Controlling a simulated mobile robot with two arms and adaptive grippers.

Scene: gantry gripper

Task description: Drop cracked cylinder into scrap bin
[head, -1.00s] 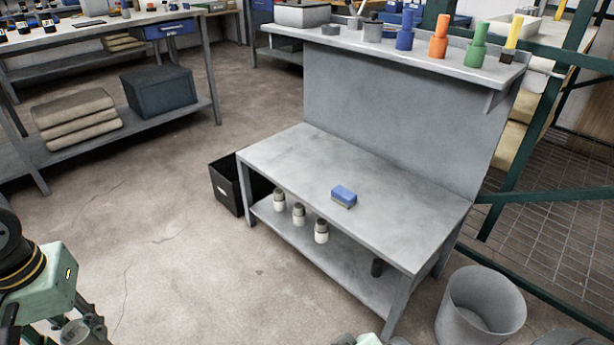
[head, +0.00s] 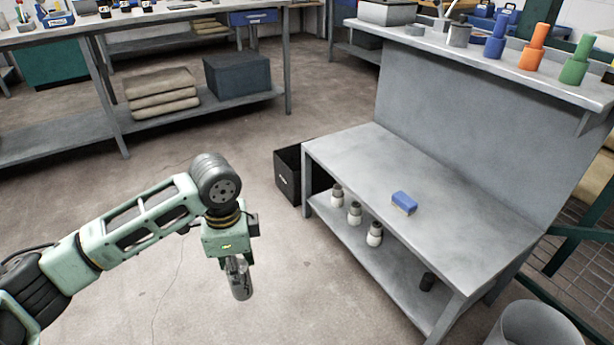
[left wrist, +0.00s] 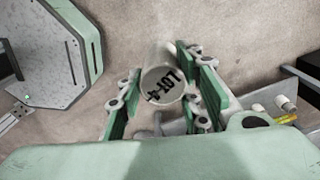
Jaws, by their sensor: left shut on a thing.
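My left gripper (head: 238,264) hangs pointing down over open floor, left of the grey bench. It is shut on a grey metal cylinder (head: 241,286), which sticks out below the fingers, slightly tilted. Two containers stand on the floor: a black open box (head: 288,176) at the bench's left end and a round grey bin (head: 535,328) at the lower right. I cannot tell which is for scrap. My right gripper is not in view.
The bench (head: 440,232) holds a blue-topped block (head: 403,202). A long worktable (head: 110,112) stands at the back left. The floor between is clear.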

